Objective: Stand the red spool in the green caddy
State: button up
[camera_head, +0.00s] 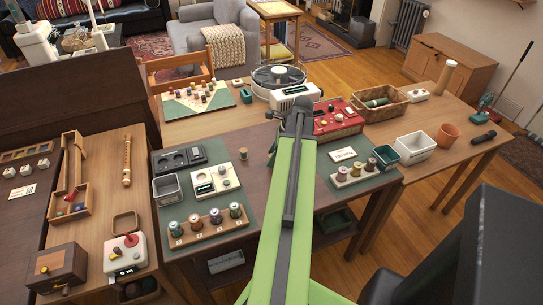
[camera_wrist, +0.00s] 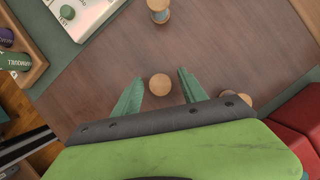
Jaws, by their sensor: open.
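My gripper (camera_wrist: 160,92) is open. In the wrist view its two green fingers stand on either side of a round wooden spool top (camera_wrist: 160,85), apart from it. The top hides that spool's colour, and my arm covers the spot in the head view. Another wooden-topped spool (camera_wrist: 159,10) stands at the upper edge; it looks like the one left of my arm in the head view (camera_head: 243,154). A third wooden top (camera_wrist: 238,102) is partly behind my gripper. I cannot tell which is red. A dark green open caddy (camera_head: 394,162) stands on the table's right side.
A white bin (camera_head: 428,153) stands beside the caddy. A spool rack (camera_head: 335,183) is left of it on a green mat. Another rack (camera_head: 206,236) and a white box (camera_head: 208,188) are on the left mat. A red case (camera_head: 351,122) is behind my arm.

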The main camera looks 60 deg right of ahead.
jog(key=p+v, duration=0.9)
jog(key=v, duration=0.2)
jog(key=w+a+f+n+g, duration=0.1)
jog(key=w+a+n+g, duration=0.2)
jog(key=w+a+n, duration=1.75)
jog(key=a+n, duration=0.2)
jog(key=a, duration=0.7)
jog(key=w+a+n+h, duration=0.1)
jog(key=a+n, duration=0.3)
jog(key=a, duration=0.7)
jog(key=w+a+n+g+h, duration=0.1)
jog(key=w+a+n, duration=0.2)
jog(key=a, duration=0.8)
jog(key=shift+w+a+f+n, duration=0.2)
jog(key=shift+a+f+n, duration=0.15)
jog(key=shift+n, duration=0.3)
jog(key=shift+o, duration=0.4)
jog(key=shift+d, duration=0.1)
